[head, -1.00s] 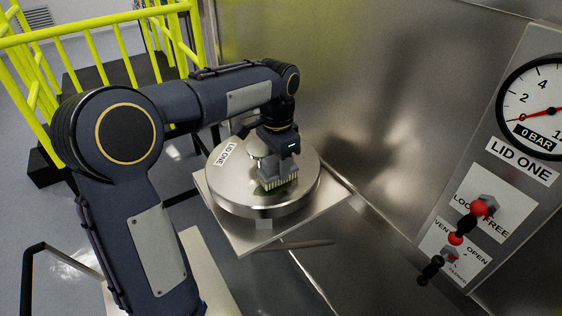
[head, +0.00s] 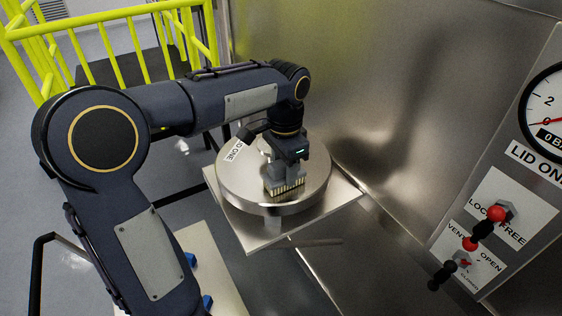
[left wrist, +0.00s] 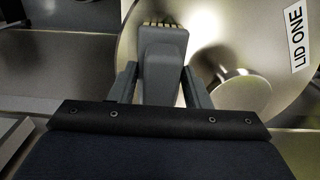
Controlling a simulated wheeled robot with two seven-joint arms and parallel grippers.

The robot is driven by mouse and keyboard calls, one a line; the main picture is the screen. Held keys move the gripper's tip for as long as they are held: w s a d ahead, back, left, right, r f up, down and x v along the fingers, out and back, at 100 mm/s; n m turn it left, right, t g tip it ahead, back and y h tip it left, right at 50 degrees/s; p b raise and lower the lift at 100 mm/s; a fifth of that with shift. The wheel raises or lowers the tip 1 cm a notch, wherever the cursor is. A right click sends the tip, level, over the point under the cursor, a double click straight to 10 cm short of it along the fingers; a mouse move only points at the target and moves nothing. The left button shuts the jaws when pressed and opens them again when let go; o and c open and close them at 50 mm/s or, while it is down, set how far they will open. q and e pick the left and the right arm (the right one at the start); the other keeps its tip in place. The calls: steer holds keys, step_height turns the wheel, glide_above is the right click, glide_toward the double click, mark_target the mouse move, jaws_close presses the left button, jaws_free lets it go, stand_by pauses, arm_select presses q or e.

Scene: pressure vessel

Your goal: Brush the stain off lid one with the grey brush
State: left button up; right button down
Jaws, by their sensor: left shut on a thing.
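Lid one (head: 240,190) is a round metal lid with a white "LID ONE" label, lying on a square pale plate (head: 335,200). It also shows in the left wrist view (left wrist: 140,90), with its knob (left wrist: 238,92). My left gripper (head: 289,160) is above the lid's near right part, pointing down and shut on the grey brush (head: 284,185). The brush has pale bristles pointing down at the lid's top near its front edge; I cannot tell if they touch. In the left wrist view the brush (left wrist: 163,50) sits between the fingers. No stain is visible; the brush and arm hide part of the lid.
A metal wall (head: 380,110) stands close behind and right of the lid. A panel at right carries a gauge (head: 548,115), a lock lever (head: 495,215) and a vent lever (head: 470,243). A yellow railing (head: 110,20) stands at the back left.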

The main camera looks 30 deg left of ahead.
mark_target(282, 183)
arm_select(q)
steer(key=shift+s+d+f, duration=0.1)
steer(key=shift+s+d, duration=0.4)
steer(key=shift+d, duration=0.35)
steer(key=shift+s+d+f, duration=0.1)
steer(key=shift+s+d, duration=0.35)
steer(key=shift+d, duration=0.4)
steer(key=shift+s+a+r, duration=0.1)
steer(key=shift+s+a, duration=0.45)
steer(key=shift+s, duration=0.3)
steer(key=shift+w+a, duration=0.4)
steer(key=shift+a, duration=0.2)
steer(key=shift+w+a+p, duration=0.3)
steer(key=shift+w+a, duration=0.2)
steer(key=shift+a, duration=0.4)
steer(key=shift+w+a+p, duration=0.3)
steer(key=shift+a, duration=0.2)
steer(key=shift+w+a+p, duration=0.25)
steer(key=shift+a, duration=0.25)
steer(key=shift+w+a, duration=0.35)
steer(key=shift+a, duration=0.2)
